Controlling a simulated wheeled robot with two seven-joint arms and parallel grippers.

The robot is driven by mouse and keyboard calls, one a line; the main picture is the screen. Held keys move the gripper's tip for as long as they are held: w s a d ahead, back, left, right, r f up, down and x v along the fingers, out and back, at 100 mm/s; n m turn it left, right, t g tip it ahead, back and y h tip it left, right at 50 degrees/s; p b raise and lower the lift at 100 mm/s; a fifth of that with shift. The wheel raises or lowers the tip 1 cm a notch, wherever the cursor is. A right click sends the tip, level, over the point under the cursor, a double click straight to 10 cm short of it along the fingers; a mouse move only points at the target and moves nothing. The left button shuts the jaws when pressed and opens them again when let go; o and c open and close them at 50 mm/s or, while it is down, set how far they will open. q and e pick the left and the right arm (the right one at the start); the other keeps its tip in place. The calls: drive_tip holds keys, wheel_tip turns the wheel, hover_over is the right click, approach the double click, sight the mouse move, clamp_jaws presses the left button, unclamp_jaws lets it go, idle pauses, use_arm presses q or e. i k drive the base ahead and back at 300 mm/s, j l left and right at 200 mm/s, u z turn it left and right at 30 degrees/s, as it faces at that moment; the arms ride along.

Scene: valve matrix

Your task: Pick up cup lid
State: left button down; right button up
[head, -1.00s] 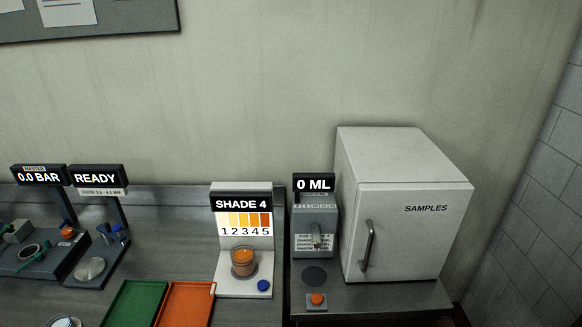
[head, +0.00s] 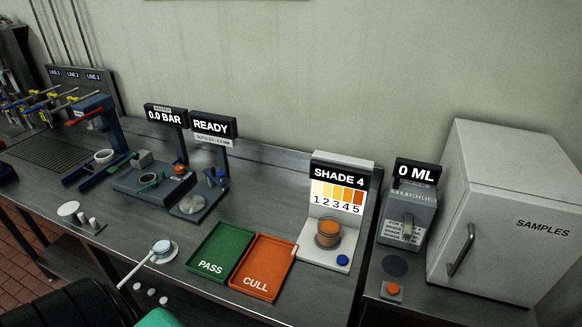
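A glass cup (head: 327,232) of orange-brown liquid stands on the white SHADE 4 stand (head: 325,256); I cannot make out a lid on it. A flat white disc (head: 68,208) lies at the left of the bench beside small white pieces (head: 88,220). Several small white round pieces (head: 151,292) sit near the front edge. These are too small to tell whether any is the cup lid. Neither of my grippers can be seen.
A green PASS tray (head: 222,250) and an orange CULL tray (head: 263,266) lie mid-bench. A long-handled ladle (head: 138,272) rests by a saucer. Gauges (head: 166,116), a 0 ML dispenser (head: 409,205) and the SAMPLES cabinet (head: 500,215) stand behind. A dark object fills the lower left.

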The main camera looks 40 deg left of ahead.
sight(68, 209)
drive_tip(key=u, duration=2.55)
